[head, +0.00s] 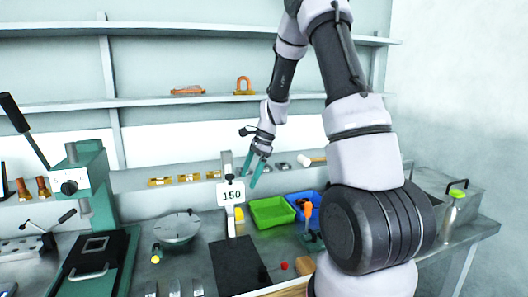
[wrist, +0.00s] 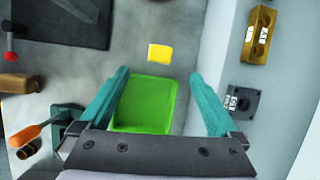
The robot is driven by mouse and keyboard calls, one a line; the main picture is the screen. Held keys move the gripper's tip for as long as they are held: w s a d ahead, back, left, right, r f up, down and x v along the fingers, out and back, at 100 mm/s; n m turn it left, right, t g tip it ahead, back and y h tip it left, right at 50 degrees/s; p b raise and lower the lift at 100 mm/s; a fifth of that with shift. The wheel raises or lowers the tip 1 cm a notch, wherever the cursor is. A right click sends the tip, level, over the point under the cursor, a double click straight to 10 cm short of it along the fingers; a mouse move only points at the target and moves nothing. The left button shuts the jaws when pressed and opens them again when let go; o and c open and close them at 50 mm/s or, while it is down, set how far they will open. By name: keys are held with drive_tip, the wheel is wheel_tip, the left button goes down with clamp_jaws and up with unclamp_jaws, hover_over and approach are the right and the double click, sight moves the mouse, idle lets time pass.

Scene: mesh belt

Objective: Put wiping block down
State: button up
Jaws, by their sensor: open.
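A small yellow block (wrist: 160,53), which I take to be the wiping block, lies on the grey bench just beyond the green bin (wrist: 147,105) in the wrist view. In the head view the yellow block (head: 239,214) is beside the left end of the green bin (head: 272,212), close to the stand with the "150" sign. My gripper (head: 250,180) is above the bench near that sign. In the wrist view its teal fingers (wrist: 158,73) are spread wide with nothing between them, and the block is apart from both.
The "150" sign (head: 231,194) stands close left of my gripper. A blue bin (head: 305,202) adjoins the green one. A ledge with brass blocks (wrist: 258,35) runs along the wall. A dark mat (head: 238,265) lies in front; a green press (head: 88,180) stands left.

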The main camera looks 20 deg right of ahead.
drive_tip(key=s+r+n+t+h, duration=0.1)
drive_tip(key=s+r+n+t, duration=0.15)
drive_tip(key=s+r, duration=0.45)
drive_tip(key=s+r+n+t, duration=0.1)
drive_tip(key=s+r+n, duration=0.25)
drive_tip(key=r, duration=0.75)
drive_tip(key=s+r+n+t, duration=0.1)
drive_tip(key=s+r+n, duration=0.2)
drive_tip(key=s, duration=0.4)
drive_tip(key=s+d+r+n+t+h, duration=0.1)
drive_tip(key=s+r+n+t, duration=0.1)
drive_tip(key=s+r+n, duration=0.2)
drive_tip(key=s, duration=0.3)
drive_tip(key=shift+s+r, duration=0.15)
drive_tip(key=shift+s, duration=0.25)
drive_tip(key=shift+o, duration=0.2)
